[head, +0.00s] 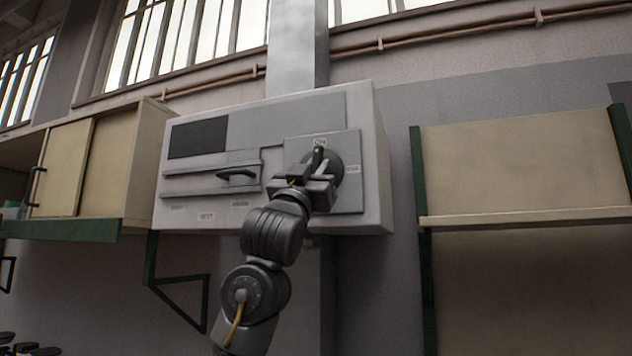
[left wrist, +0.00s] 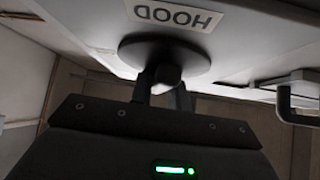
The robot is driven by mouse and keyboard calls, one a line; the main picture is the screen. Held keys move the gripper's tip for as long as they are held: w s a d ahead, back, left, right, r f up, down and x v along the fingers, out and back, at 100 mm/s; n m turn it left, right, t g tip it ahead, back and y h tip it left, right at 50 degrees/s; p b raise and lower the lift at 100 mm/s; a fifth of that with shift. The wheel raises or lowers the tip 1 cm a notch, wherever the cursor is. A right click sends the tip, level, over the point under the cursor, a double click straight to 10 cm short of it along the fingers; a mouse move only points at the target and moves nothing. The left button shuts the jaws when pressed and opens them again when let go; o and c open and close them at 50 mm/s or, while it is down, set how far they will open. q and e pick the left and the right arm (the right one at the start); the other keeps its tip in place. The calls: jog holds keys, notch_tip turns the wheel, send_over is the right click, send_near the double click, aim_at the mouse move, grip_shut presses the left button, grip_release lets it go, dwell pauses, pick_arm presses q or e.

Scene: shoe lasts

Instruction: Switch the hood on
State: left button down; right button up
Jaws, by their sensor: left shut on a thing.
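A pale hood control box (head: 375,130) is fixed on the wall. On its right panel is a dark round rotary switch (head: 338,167) with a small label above it that seems to read ON and another label to its right. My left gripper (head: 318,168) is in front of the switch and shut on its handle. In the left wrist view, my left gripper (left wrist: 163,92) has its fingers around the switch handle (left wrist: 164,74), below the dark disc. A HOOD label (left wrist: 175,14) shows beside the disc. The gripper hides part of the switch. My right gripper is not in view.
A lever handle (head: 237,174) sticks out of the box left of the switch; it also shows in the left wrist view (left wrist: 300,98). A cream cabinet (head: 85,168) hangs at left and a beige panel with a shelf (head: 525,170) at right.

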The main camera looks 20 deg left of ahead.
pick_arm(q)
jog(key=n+y, duration=0.2)
jog(key=n, duration=0.1)
jog(key=shift+d+y+b, duration=0.1)
jog(key=shift+y+b, duration=0.25)
jog(key=shift+y, duration=0.05)
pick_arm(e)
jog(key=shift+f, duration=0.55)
pick_arm(q)
jog(key=shift+n+t+y, duration=0.3)
jog(key=shift+n+y, duration=0.2)
jog(key=shift+n, duration=0.1)
jog(key=c, duration=1.3)
grip_release()
jog(key=shift+c, duration=0.2)
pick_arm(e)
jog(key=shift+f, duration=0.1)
